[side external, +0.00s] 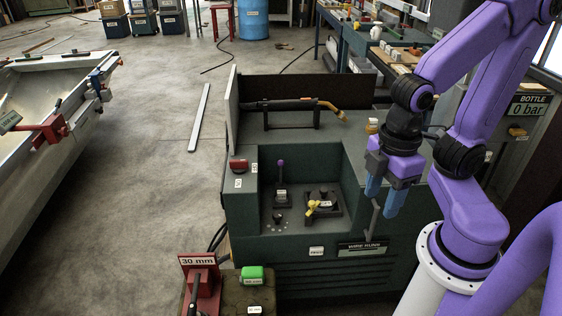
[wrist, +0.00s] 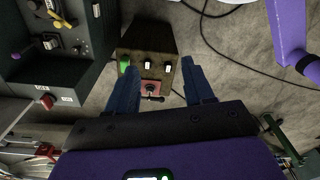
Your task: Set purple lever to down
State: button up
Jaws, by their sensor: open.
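The purple lever (side external: 281,167) stands in the recessed panel of a dark green cabinet, its round knob pointing up in the side external view. A small white label sits at its foot. My gripper (side external: 384,197) has blue fingers and is open and empty. It hangs to the right of the recess, well apart from the lever. In the wrist view the fingers (wrist: 158,65) have only floor and a small box with a red plate beyond them.
A yellow-handled lever (side external: 314,208) and a dark knob (side external: 278,217) share the panel. A torch (side external: 292,104) lies on a rack behind. A green block (side external: 252,274) is on the box in front.

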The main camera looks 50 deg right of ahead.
dwell(0.4)
jog(key=w+a+m+y, duration=0.1)
jog(key=w+a, duration=0.2)
jog(key=w, duration=0.9)
jog(key=m+t, duration=0.4)
send_over(282, 161)
jog(key=s+d, duration=0.3)
jog(key=s, duration=0.3)
notch_tip(282, 161, down, 13)
jog(key=shift+y, duration=0.3)
jog(key=x, duration=1.7)
jog(key=shift+w, duration=0.15)
jog(key=shift+c, duration=0.2)
grip_shut()
